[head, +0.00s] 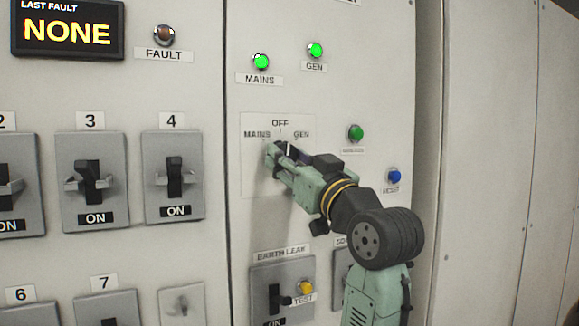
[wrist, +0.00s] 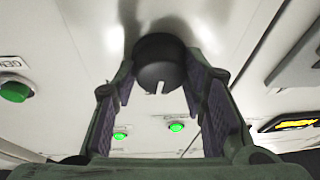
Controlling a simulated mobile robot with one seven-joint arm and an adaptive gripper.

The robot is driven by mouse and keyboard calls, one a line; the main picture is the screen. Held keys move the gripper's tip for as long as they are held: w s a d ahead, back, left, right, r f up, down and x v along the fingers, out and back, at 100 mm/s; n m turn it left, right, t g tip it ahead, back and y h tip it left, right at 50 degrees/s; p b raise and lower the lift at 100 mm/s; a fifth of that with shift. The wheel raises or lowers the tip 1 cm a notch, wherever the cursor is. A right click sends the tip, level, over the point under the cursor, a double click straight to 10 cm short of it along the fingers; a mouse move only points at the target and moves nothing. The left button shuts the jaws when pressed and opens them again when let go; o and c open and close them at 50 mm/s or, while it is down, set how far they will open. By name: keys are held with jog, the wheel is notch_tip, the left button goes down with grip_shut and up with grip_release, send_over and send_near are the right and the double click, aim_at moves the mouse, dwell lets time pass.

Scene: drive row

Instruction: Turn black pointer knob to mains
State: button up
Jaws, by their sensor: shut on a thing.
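The black pointer knob (wrist: 160,60) sits between my fingers in the wrist view, its white mark facing the lower edge, toward the two green lamps. In the head view my gripper (head: 280,155) covers most of the knob, on a pale plate (head: 262,187) marked MAINS at left, OFF at top and GEN at right. The mark points roughly upward, toward the OFF side; its exact angle is hard to tell. My gripper, also in the wrist view (wrist: 162,78), is shut on the knob from both sides.
The MAINS lamp (head: 261,62) and GEN lamp (head: 315,50) glow green above. A green button (head: 355,133) and a blue button (head: 394,177) lie right of the plate. Breaker switches (head: 174,177) fill the left panel. An earth leak unit (head: 283,290) is below.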

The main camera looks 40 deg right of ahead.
jog(key=n+y, duration=0.2)
jog(key=n, duration=0.2)
jog(key=n+y, duration=0.1)
jog(key=n, duration=0.3)
jog(key=shift+r+n+g+y+b, duration=0.15)
jog(key=shift+n+g+y+b, duration=0.15)
jog(key=shift+g+y, duration=0.1)
jog(key=n+g+y, duration=0.1)
jog(key=n, duration=0.4)
jog(key=shift+p, duration=0.35)
jog(key=shift+n+g, duration=0.3)
jog(key=shift+n, duration=0.1)
jog(key=o, duration=1.2)
jog(key=shift+c, duration=0.2)
jog(key=s+d+f, duration=0.1)
jog(key=s, duration=1.1)
jog(key=shift+f, duration=0.15)
jog(key=shift+d, duration=0.1)
